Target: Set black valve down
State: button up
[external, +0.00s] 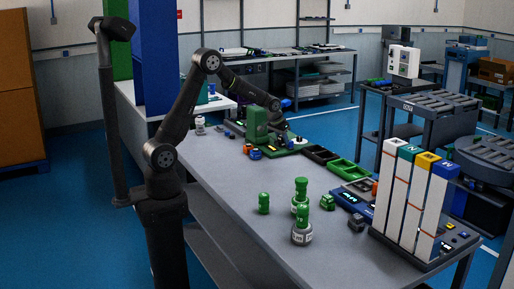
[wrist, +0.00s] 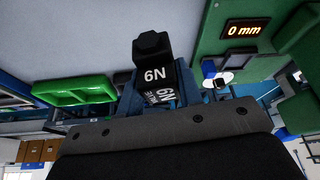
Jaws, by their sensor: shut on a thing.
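The black valve (wrist: 154,75) is marked 6N and shows at the middle of the wrist view, with a dark faceted cap at its upper end. A second 6N marking sits lower on it, partly hidden among blue parts. My gripper (wrist: 158,100) is shut on the black valve; its grey body fills the bottom of the wrist view and hides what lies behind. In the external view my gripper (external: 279,124) is at the green test station (external: 257,124) at the table's far end. The valve is too small to make out there. I cannot tell whether it touches a surface.
The station's display (wrist: 243,30) reads 0 mm. A green tray (external: 345,171) and a black tray (external: 319,154) lie right of the station. Several green-topped parts, including a small green one (external: 264,203), stand nearer. Tall white columns (external: 411,195) stand at the right. The table's left-middle is clear.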

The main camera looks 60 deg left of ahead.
jog(key=s+a+n+g+y, duration=0.1)
jog(key=s+a+n, duration=0.2)
jog(key=a, duration=0.6)
jog(key=s+a+n+y, duration=0.1)
jog(key=s+a+n, duration=0.2)
jog(key=a, duration=0.6)
jog(key=shift+n, duration=0.3)
jog(key=a+f, duration=0.2)
jog(key=a, duration=0.2)
jog(key=a+f, duration=0.2)
jog(key=a, duration=0.2)
jog(key=s+a+f, duration=0.1)
jog(key=a+f, duration=0.1)
jog(key=a, duration=0.1)
jog(key=shift+a+f, duration=0.15)
jog(key=shift+a, duration=0.25)
jog(key=shift+a+f, duration=0.15)
jog(key=shift+f, duration=1.95)
jog(key=shift+f, duration=0.1)
jog(key=o, duration=1)
jog(key=shift+o, duration=0.2)
jog(key=v, duration=1.2)
jog(key=shift+w, duration=0.2)
